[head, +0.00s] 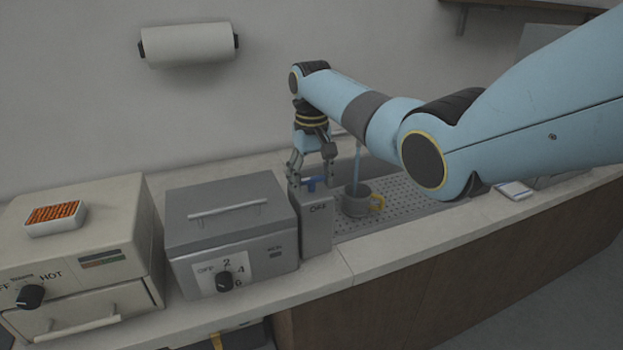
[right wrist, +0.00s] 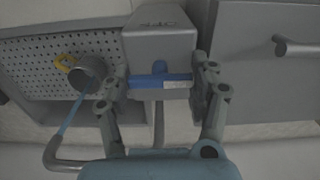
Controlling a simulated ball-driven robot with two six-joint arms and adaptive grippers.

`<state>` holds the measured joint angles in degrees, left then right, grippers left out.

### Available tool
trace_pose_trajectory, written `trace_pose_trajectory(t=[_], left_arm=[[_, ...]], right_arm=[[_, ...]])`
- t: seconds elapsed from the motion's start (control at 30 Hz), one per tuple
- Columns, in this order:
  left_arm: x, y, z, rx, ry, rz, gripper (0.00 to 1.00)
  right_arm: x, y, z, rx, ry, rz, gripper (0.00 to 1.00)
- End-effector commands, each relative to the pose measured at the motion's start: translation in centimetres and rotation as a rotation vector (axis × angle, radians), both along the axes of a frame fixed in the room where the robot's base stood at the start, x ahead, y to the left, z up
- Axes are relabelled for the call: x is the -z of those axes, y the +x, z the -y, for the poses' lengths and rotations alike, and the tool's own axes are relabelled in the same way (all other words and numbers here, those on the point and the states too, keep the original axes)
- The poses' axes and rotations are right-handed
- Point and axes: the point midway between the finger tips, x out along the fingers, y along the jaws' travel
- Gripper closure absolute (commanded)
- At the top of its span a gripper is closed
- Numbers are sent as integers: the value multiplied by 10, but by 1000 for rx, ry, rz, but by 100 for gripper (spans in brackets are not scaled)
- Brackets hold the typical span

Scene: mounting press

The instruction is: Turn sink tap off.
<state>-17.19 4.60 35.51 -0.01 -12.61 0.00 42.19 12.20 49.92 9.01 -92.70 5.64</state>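The sink tap is a grey post (head: 316,225) with a blue lever (head: 314,184) on top and an "OFF" label. A blue stream of water (head: 357,165) runs into a grey mug with a yellow handle (head: 357,199). My right gripper (head: 312,172) points down at the lever. In the right wrist view its spread fingers (right wrist: 165,80) stand on either side of the blue lever (right wrist: 158,81). I cannot tell whether either finger touches it. The curved grey spout (right wrist: 58,160) and the stream (right wrist: 73,115) also show there. My left gripper is out of view.
The mug stands on a perforated sink tray (head: 408,194). A grey box with a dial (head: 232,222) stands close left of the tap post. A beige heater (head: 90,255) is farther left. A paper roll (head: 188,44) hangs on the wall.

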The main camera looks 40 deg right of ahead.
Motion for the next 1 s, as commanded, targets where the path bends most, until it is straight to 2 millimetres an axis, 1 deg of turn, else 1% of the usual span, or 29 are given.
trace_pose_trajectory(t=[0.03,0.17,0.37,0.57,0.77,1.0], left_arm=[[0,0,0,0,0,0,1],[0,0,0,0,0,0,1],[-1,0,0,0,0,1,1],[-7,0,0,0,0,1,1],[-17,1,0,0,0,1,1],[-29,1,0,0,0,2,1]], right_arm=[[0,0,0,0,0,0,55],[0,0,0,0,0,0,71],[-1,0,0,-13,0,0,72],[-2,0,0,-83,0,-1,72],[-3,0,0,-224,0,-1,72],[-3,1,0,-449,0,1,72]])
